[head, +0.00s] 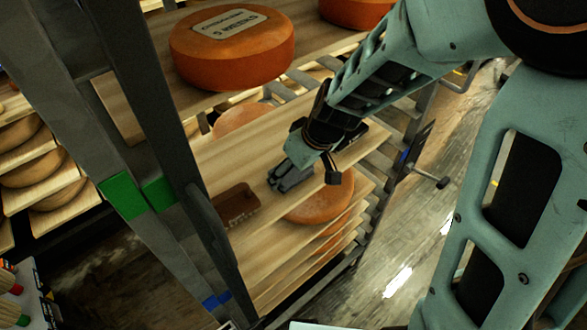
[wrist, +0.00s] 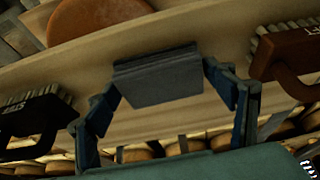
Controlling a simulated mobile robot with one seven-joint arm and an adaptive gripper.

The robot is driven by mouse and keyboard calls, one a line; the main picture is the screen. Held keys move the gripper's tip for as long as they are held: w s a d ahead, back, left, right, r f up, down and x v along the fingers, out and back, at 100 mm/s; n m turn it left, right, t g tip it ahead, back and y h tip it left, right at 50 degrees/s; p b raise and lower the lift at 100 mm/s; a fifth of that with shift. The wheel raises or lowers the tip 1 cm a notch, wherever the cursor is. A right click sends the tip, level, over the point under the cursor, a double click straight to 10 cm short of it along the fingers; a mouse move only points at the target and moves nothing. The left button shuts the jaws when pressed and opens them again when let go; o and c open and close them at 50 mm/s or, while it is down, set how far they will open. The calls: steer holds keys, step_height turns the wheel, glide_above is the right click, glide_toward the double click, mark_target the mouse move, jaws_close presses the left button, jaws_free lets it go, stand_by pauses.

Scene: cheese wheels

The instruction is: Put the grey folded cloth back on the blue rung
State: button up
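The grey folded cloth (wrist: 158,80) is a flat block lying on a wooden board in the wrist view. My gripper (wrist: 161,78) has its two fingers apart, one at each side edge of the cloth; whether they touch it I cannot tell. In the head view my gripper (head: 288,176) reaches down to the board, and the cloth cannot be clearly told from the dark fingers. A blue mark (head: 215,300) shows low on the rack's grey post, and a green mark (head: 122,196) higher up.
A brown brush (head: 237,205) lies left of my gripper on the board (head: 228,160); a black brush (wrist: 32,120) lies on the cloth's other side. Cheese wheels sit above (head: 232,48) and below (head: 320,203). Grey posts (head: 150,110) stand at the left; open floor (head: 420,235) is at right.

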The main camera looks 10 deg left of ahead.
steer(key=shift+o, duration=1)
steer(key=shift+r, duration=0.1)
steer(key=shift+r+p, duration=0.4)
steer(key=p+v, duration=0.5)
steer(key=v, duration=0.6)
steer(key=shift+s+d, duration=0.15)
steer(key=shift+s, duration=0.05)
